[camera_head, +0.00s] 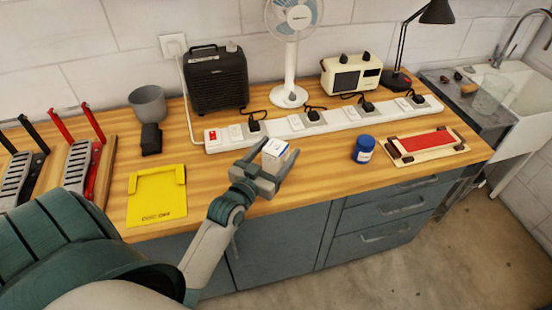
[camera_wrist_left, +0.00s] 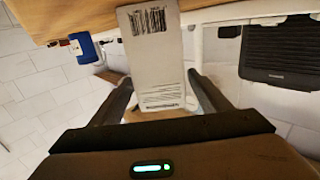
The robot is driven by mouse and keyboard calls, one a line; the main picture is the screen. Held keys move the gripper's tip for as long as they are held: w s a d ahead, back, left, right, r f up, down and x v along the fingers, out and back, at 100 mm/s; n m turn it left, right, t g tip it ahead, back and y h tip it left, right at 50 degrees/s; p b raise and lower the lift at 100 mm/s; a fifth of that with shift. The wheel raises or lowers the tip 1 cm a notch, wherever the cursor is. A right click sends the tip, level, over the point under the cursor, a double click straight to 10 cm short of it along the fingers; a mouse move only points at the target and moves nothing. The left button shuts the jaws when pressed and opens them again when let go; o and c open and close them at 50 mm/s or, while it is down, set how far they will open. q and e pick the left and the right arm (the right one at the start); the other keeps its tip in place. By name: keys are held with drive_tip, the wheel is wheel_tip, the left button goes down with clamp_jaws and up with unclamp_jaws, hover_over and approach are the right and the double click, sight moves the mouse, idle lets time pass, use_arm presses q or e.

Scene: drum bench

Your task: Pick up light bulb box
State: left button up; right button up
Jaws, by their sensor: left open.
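The light bulb box (camera_head: 275,153), small and white with blue markings, is at the front part of the wooden bench. In the left wrist view the box (camera_wrist_left: 152,55) shows a pale face with a barcode and fine print, and its lower end lies between my finger tips. My left gripper (camera_head: 268,172) is open around the near, lower part of the box. In the left wrist view a finger of the gripper (camera_wrist_left: 160,95) is on each side, with gaps beside the box. The box's base is hidden behind the gripper. My right gripper is not in view.
A long white power strip (camera_head: 325,120) with plugs lies behind the box. A blue jar (camera_head: 364,149) and a red-topped board (camera_head: 427,145) are to the right. A yellow tray (camera_head: 157,200) is to the left. Bare wood lies between the box and the jar.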

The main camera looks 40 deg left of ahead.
sight(282, 142)
use_arm(q)
drive_tip(key=w, duration=0.1)
drive_tip(key=w+p, duration=0.1)
drive_tip(key=w, duration=0.1)
drive_tip(key=shift+w+a+r, duration=0.1)
drive_tip(key=shift+a+r, duration=0.1)
drive_tip(key=shift+r, duration=0.15)
drive_tip(key=shift+w+f, duration=0.15)
drive_tip(key=shift+w, duration=0.1)
drive_tip(key=c, duration=1.2)
